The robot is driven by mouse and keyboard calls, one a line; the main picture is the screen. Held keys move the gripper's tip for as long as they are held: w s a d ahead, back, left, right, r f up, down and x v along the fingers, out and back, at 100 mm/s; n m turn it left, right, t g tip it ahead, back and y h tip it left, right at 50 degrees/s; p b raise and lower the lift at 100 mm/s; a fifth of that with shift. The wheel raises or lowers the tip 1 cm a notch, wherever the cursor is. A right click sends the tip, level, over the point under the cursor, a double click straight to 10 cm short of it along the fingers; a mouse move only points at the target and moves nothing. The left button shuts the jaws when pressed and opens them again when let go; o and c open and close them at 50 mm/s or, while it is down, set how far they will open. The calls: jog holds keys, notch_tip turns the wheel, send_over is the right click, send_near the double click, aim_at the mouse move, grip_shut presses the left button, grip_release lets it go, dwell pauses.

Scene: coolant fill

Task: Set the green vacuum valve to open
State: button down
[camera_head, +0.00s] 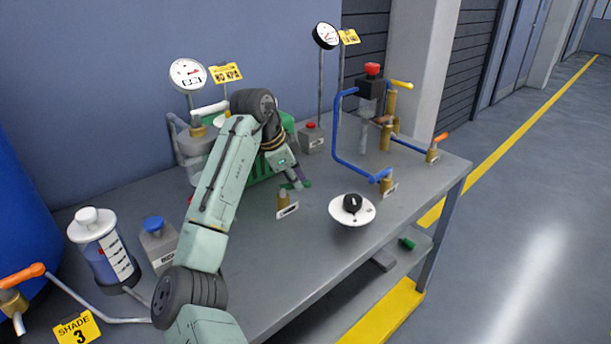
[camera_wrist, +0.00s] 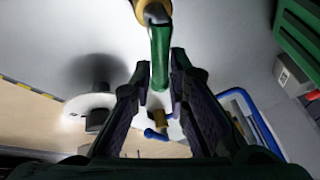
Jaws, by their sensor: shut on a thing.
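The green vacuum valve handle (camera_head: 306,184) shows only as a small tip beside my gripper (camera_head: 296,183) in the head view. Its brass body (camera_head: 284,202) stands on the bench above a small white label. In the wrist view the green handle (camera_wrist: 160,48) runs from a brass fitting (camera_wrist: 155,10) at the top down between the fingers. My gripper (camera_wrist: 160,80) is shut on the handle, one finger on each side. The label is too small to read, and my gripper covers most of the handle in the head view.
A white dial with a black knob (camera_head: 352,203) sits right of the valve. A green crate (camera_head: 263,172) is behind my wrist. The front middle of the bench (camera_head: 290,255) is clear.

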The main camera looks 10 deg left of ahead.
jog(key=shift+s+m+g+h+p, duration=0.35)
jog(key=shift+m+p, duration=0.3)
jog(key=shift+m, duration=0.35)
jog(key=c, duration=1.6)
grip_release()
jog(key=shift+o, duration=0.2)
jog(key=v, duration=0.7)
jog(key=shift+r, duration=0.2)
